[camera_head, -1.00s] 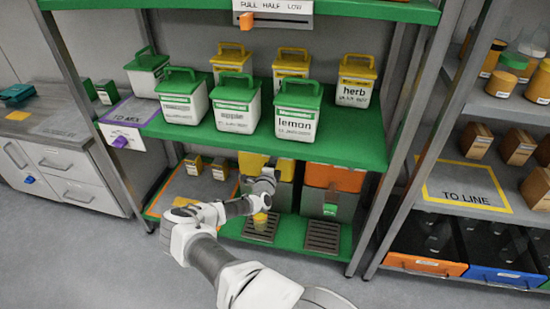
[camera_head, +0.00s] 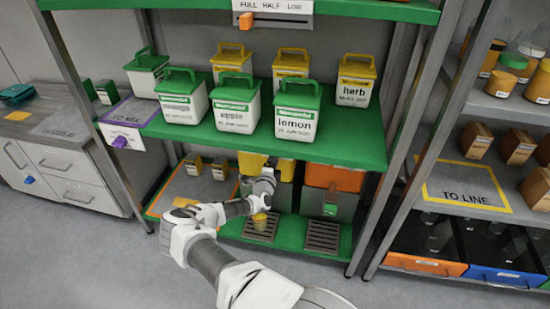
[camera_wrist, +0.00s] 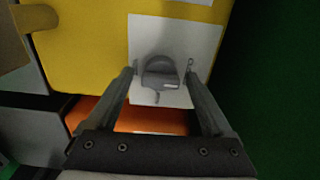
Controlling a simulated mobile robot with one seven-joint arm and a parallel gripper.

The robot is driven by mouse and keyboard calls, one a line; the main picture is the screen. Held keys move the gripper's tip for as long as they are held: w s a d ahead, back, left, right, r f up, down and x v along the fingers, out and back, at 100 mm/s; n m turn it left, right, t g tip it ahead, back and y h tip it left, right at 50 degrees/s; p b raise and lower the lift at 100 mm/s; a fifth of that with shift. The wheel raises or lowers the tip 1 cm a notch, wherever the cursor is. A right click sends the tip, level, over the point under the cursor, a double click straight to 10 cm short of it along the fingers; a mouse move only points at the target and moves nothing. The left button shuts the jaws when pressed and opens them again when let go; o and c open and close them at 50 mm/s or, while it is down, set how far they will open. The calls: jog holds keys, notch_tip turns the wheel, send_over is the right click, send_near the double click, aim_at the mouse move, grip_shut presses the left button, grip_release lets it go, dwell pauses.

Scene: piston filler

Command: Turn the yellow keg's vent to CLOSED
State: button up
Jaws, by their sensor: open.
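The yellow keg (camera_head: 250,164) stands on the lower green shelf, partly hidden by my arm in the head view. In the wrist view the yellow keg (camera_wrist: 80,45) fills the upper left, tilted in the picture. Its vent is a grey rounded knob (camera_wrist: 161,72) on a white plate (camera_wrist: 205,42). My gripper (camera_wrist: 159,77) is open, with one finger on each side of the knob. I cannot tell whether the fingers touch it. No label is readable on the plate. In the head view my gripper (camera_head: 266,182) is at the keg's front.
An orange keg (camera_head: 330,175) stands to the right. The green shelf above (camera_head: 340,145) carries several lidded tubs. A metal post (camera_head: 402,140) stands to the right.

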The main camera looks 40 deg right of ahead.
jog(key=p+v, duration=0.4)
jog(key=v, duration=1.3)
jog(key=shift+s+p, duration=0.25)
jog(key=shift+p, duration=0.05)
jog(key=shift+a, duration=0.1)
jog(key=s+a+r+m+g+y, duration=0.1)
jog(key=s+a+r+m+g, duration=0.2)
jog(key=r+m, duration=0.5)
jog(key=s+r+m+g, duration=0.3)
jog(key=r+m+g, duration=0.25)
jog(key=m, duration=0.45)
jog(key=s+a+r+m+g+y, duration=0.1)
jog(key=s+a+r+m+g, duration=0.15)
jog(key=r+m+g, duration=0.4)
jog(key=s+a+r+m+t+y, duration=0.55)
jog(key=s+a+r+m, duration=0.3)
jog(key=r+m, duration=0.2)
jog(key=s+a+r+m+t+y, duration=0.4)
jog(key=s+a+r+m+y, duration=0.25)
jog(key=a+r+m, duration=0.4)
notch_tip(320, 180, up, 17)
jog(key=n+p, duration=0.1)
jog(key=p, duration=1.4)
jog(key=shift+s+d+r+p, duration=0.15)
jog(key=shift+s+d+p, duration=0.15)
jog(key=shift+s+d, duration=0.15)
